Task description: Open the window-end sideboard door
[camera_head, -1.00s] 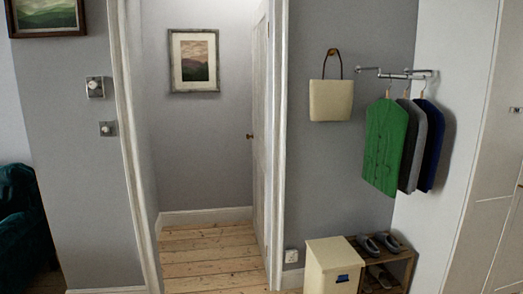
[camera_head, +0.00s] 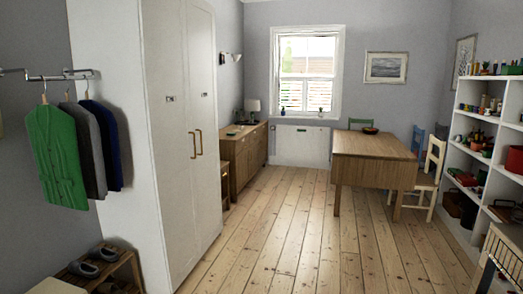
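The wooden sideboard (camera_head: 242,165) stands along the left wall, past the tall white wardrobe. Its far end is close to the wall with the window (camera_head: 308,70). Neither of my grippers shows in the head view.
The tall white wardrobe (camera_head: 182,130) with brass handles hides part of the left wall. A wooden table (camera_head: 372,160) with chairs (camera_head: 430,175) stands at the right, before white shelves (camera_head: 470,160). Floorboards (camera_head: 275,225) between wardrobe and table are clear.

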